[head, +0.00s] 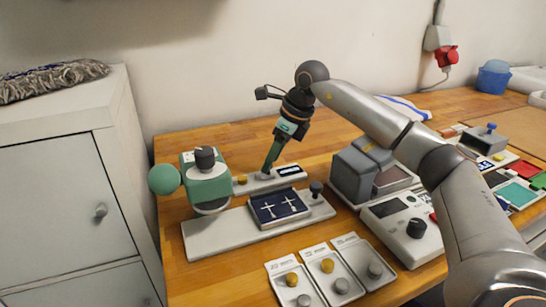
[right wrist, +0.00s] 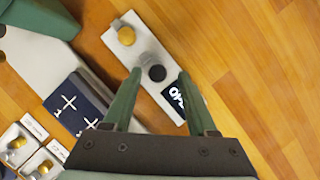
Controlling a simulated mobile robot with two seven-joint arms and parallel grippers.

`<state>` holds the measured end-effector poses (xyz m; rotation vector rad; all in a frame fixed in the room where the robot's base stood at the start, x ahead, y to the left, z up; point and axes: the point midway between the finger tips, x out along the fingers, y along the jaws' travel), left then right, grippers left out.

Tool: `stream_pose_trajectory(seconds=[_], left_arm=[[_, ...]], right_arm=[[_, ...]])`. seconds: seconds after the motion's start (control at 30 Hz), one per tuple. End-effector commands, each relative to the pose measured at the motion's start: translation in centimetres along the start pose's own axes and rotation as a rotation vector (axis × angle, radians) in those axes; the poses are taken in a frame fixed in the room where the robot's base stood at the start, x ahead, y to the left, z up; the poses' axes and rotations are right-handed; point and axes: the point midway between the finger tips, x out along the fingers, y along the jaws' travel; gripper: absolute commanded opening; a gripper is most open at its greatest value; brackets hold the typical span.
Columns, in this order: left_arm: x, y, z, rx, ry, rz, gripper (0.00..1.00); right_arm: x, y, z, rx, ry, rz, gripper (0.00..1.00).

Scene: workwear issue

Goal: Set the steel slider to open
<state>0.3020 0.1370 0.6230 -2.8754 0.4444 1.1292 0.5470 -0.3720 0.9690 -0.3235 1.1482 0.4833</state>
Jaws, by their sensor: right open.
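A narrow light-grey panel (right wrist: 122,45) carries a brass knob (right wrist: 126,36) at one end and a dark label reading OPEN (right wrist: 174,97) at the other. The steel slider (right wrist: 148,61), grey with a dark round top, stands between them, nearer the label. In the head view the panel (head: 258,186) lies behind the navy tray. My right gripper (right wrist: 159,73) is open and points down, with its green fingertips on either side of the slider. In the head view the right gripper (head: 267,172) hides most of the slider. My left gripper is not in view.
A green press (head: 207,186) with a ball handle (head: 164,179) stands left of the panel. A navy tray (head: 266,222) with metal crosses sits in front. Small plates (head: 331,258) with brass and grey knobs lie nearer. Grey boxes (head: 352,175) stand to the right.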

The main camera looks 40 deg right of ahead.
Motion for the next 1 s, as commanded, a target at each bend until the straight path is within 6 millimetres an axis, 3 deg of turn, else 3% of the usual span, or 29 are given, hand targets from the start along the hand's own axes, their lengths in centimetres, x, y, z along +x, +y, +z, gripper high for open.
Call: stream_pose_trajectory(seconds=[0.6, 0.8, 1.0], left_arm=[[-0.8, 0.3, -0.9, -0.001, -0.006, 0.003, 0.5], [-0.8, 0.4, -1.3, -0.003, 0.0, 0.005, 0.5], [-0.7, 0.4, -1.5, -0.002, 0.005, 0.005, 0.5]], right_arm=[[-11.2, -0.1, 0.1, 0.001, -0.004, -0.003, 0.58], [-12.4, -0.1, 0.0, 0.001, -0.002, -0.002, 0.58], [-12.4, -0.1, 0.0, 0.001, -0.002, -0.002, 0.58]])
